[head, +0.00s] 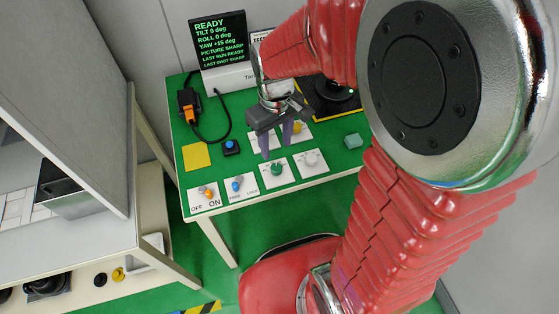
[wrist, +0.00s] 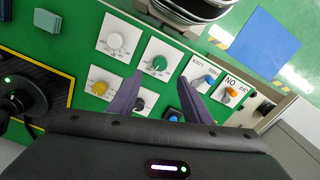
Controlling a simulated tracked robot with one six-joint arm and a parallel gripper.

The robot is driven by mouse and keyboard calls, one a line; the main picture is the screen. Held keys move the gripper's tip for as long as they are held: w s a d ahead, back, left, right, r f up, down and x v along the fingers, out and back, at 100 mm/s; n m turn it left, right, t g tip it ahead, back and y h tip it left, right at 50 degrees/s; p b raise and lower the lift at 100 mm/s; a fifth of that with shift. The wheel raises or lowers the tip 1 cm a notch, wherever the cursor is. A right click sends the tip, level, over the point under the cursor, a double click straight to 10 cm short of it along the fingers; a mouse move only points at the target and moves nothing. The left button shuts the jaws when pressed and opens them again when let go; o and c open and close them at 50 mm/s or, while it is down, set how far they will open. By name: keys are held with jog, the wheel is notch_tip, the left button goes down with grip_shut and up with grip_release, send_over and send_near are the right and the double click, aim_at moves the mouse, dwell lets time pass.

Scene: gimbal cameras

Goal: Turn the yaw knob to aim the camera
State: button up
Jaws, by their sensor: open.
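Knobs on white plates stand on the green table: a green knob (head: 277,168), a white knob (head: 311,159) and a yellow knob (head: 297,127). The wrist view shows the green knob (wrist: 159,63), white knob (wrist: 115,41), yellow knob (wrist: 99,88) and a black knob (wrist: 138,103) partly behind a finger. I cannot read which knob is marked yaw. My gripper (head: 276,145) is open and empty, its purple fingers pointing down just behind the green knob. In the wrist view my gripper (wrist: 162,85) has its fingertips apart, near the green knob. The screen (head: 218,38) reads YAW +15 deg, TILT 0, ROLL 0.
An orange switch (head: 208,193) marked OFF/ON and a blue switch (head: 238,184) line the front edge. A blue button (head: 231,146), yellow square (head: 196,155) and cabled orange connector (head: 188,105) lie left. A black device (head: 335,95) stands behind; a grey-green block (head: 353,141) sits right.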

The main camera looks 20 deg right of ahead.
aim_at(277, 167)
notch_tip(277, 167, down, 10)
jog(key=shift+r, duration=0.1)
dwell(0.4)
jog(key=shift+c, duration=0.6)
jog(key=c, duration=0.9)
jog(key=shift+c, duration=0.2)
jog(key=shift+m, duration=1.5)
jog(key=o, duration=1.1)
jog(key=shift+c, duration=0.2)
